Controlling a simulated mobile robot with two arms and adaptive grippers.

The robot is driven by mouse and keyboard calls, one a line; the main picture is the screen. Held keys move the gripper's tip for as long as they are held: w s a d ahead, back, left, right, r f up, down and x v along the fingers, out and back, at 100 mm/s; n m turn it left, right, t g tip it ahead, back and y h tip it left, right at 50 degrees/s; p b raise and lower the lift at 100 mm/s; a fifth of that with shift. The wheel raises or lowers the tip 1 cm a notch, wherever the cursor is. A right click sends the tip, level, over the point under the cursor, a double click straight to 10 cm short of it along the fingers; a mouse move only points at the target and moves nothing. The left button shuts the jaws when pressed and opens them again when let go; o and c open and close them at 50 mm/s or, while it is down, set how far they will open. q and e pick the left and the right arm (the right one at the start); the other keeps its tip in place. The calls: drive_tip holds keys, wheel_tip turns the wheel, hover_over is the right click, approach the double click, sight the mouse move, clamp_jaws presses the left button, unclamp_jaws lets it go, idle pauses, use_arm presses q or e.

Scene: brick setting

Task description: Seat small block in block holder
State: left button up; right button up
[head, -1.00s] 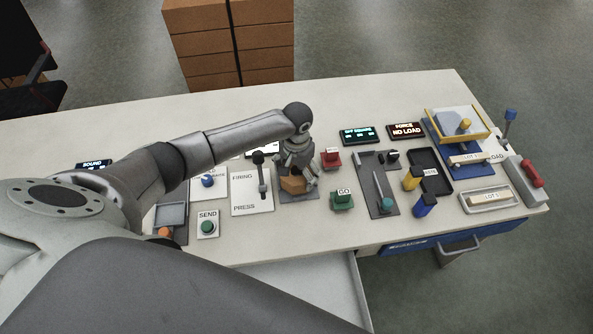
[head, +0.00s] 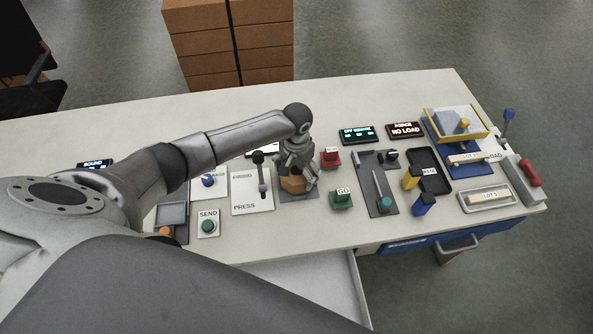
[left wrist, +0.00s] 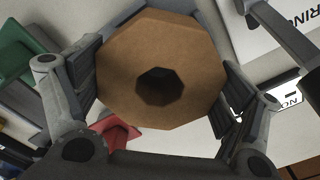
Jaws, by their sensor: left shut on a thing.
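A brown, octagonal block with a dark round hole in its middle (left wrist: 160,50) is between the fingers of my left gripper (left wrist: 158,85) in the left wrist view. The fingers press on it from both sides. In the head view the block (head: 292,185) shows at the tips of my left gripper (head: 298,176), over a dark grey plate (head: 305,196) on the table. I cannot tell whether the block touches the plate. No part clearly reads as the block holder; the gripper and block cover much of the plate. My right gripper is not in view.
The firing press panel with its upright lever (head: 261,180) stands close left of the gripper. A red button (head: 330,158) and a green GO button (head: 341,200) are close on the right. Blue and yellow pieces and trays crowd the right end. The back left table is clear.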

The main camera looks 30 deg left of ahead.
use_arm(q)
drive_tip(key=shift+f+b, duration=0.5)
drive_tip(key=shift+f, duration=0.5)
drive_tip(key=o, duration=1.2)
wheel_tip(320, 180, up, 8)
drive_tip(key=p, duration=0.8)
drive_tip(key=shift+p, duration=0.35)
